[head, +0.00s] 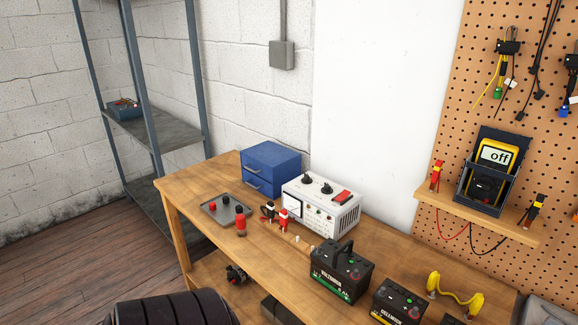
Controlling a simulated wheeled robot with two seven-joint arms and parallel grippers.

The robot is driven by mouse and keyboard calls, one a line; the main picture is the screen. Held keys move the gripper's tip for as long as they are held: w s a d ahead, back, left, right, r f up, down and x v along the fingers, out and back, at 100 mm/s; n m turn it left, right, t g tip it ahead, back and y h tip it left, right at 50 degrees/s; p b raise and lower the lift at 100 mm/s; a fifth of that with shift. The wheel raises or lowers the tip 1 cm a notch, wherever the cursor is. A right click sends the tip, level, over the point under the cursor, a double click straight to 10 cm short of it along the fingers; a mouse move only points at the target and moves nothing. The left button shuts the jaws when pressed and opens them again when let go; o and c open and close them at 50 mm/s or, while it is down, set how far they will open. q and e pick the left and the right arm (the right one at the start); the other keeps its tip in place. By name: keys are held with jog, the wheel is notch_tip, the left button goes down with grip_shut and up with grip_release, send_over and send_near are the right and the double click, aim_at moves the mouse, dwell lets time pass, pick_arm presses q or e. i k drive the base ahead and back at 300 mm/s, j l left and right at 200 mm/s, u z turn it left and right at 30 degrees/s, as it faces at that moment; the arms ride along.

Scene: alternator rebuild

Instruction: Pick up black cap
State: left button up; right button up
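A shallow grey metal tray (216,217) lies on the left part of the wooden workbench. Small caps stand in it. One black cap (226,199) is toward the back of the tray, and another small dark cap (239,209) is at its right side. A red cap (212,206) stands at the left. A larger red cylindrical piece (241,227) stands at the tray's front right edge. Neither of my grippers is in view.
A blue drawer box (272,160) and a white power supply (320,205) with red and black clamps stand behind and right. Batteries (340,272) stand farther right. A shelf rack (160,130) is at left. A dark ribbed shape (170,310), unclear, is at the bottom.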

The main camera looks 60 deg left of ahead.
aim_at(238, 208)
jog(key=u, duration=2.3)
jog(key=i+j+z, duration=0.55)
jog(key=j+z, duration=0.25)
jog(key=j, duration=0.25)
jog(key=i, duration=0.05)
